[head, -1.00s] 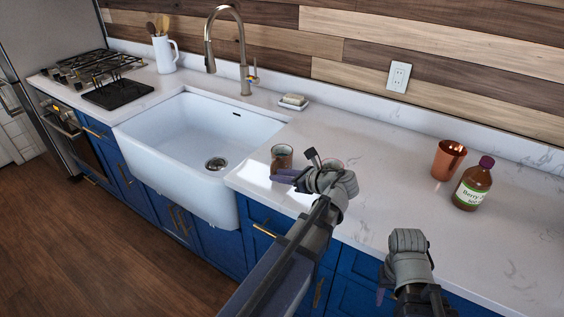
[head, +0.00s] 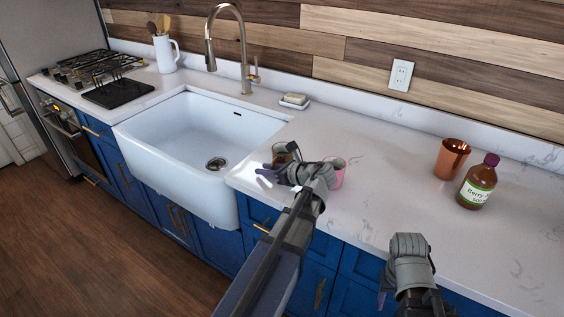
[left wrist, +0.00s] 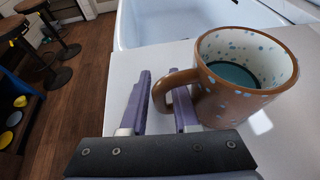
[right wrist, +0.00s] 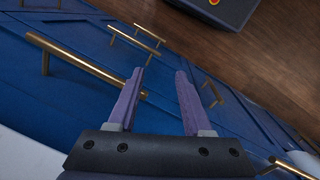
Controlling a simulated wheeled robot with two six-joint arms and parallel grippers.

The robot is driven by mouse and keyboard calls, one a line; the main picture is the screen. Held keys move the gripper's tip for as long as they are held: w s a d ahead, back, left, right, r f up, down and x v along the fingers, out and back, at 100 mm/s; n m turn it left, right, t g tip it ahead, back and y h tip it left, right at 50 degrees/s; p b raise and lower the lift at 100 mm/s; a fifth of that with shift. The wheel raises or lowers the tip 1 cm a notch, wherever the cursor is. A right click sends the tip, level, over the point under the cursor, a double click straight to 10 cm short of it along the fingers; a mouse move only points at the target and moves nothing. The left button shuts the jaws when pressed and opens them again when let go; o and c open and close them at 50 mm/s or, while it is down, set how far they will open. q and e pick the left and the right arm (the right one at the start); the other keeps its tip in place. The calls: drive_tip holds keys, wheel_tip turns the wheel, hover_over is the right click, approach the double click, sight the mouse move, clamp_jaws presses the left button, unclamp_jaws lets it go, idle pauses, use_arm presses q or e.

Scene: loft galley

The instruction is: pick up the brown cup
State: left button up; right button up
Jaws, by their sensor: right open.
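The brown cup (head: 280,148) stands on the counter just right of the sink, partly hidden behind my left gripper (head: 268,176) in the head view. In the left wrist view the brown cup (left wrist: 235,98) is upright, with pale speckles, a light speckled inside and a dark teal bottom. Its handle points toward my left gripper (left wrist: 159,78). That gripper is open, one finger outside the handle and the other seemingly at the handle's loop. I see a gap between the fingers. My right gripper (right wrist: 156,75) is open and empty, in front of the blue cabinet fronts.
A pink cup (head: 338,175) stands right of my left gripper, partly hidden by it. A copper tumbler (head: 451,158) and a brown bottle (head: 477,183) stand further right. The white sink (head: 205,140) lies left; a soap dish (head: 294,101) is behind. The middle counter is clear.

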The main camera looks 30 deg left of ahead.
use_arm(q)
clamp_jaws()
idle(1.2)
